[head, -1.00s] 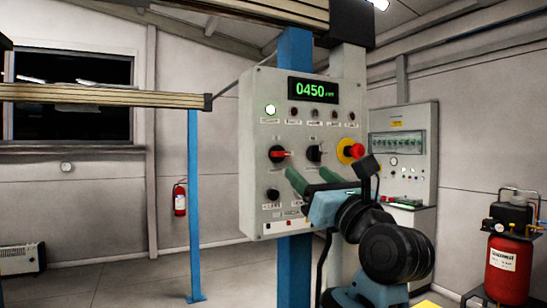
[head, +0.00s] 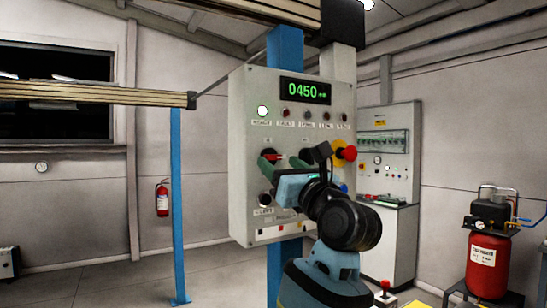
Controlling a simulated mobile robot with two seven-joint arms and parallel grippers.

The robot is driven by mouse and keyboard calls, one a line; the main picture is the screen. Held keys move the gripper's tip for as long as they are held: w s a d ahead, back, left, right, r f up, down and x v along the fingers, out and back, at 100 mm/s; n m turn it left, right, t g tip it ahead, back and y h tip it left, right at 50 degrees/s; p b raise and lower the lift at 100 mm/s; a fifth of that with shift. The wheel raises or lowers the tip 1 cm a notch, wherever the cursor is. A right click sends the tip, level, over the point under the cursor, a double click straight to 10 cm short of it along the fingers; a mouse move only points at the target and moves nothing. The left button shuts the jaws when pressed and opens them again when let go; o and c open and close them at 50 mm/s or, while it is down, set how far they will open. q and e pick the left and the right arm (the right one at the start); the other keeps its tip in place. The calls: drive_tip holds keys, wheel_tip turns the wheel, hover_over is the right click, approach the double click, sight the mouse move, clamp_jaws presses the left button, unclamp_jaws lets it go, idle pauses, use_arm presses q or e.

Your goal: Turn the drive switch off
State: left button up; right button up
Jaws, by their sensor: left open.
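The grey control panel (head: 244,100) stands in the middle, on a blue post. A rotary switch with a red handle (head: 270,154) sits on its left half, partly covered; its label is too small to read, so I cannot confirm it is the drive switch. My left gripper (head: 281,161) is open, with its two green fingers pointing at the panel around this switch. I cannot tell whether they touch it. A second black switch to its right is hidden behind my wrist. My right gripper is out of view.
A red emergency-stop button on a yellow base (head: 343,150) is close to the right of my wrist. A black knob (head: 265,199) sits below the fingers. A grey cabinet (head: 404,120) and red compressor (head: 488,262) stand at right. A fire extinguisher (head: 162,199) hangs at left.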

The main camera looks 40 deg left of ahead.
sight(271, 157)
use_arm(q)
drive_tip(key=shift+x, duration=1.35)
drive_tip(key=shift+c, duration=0.2)
drive_tip(key=c, duration=0.9)
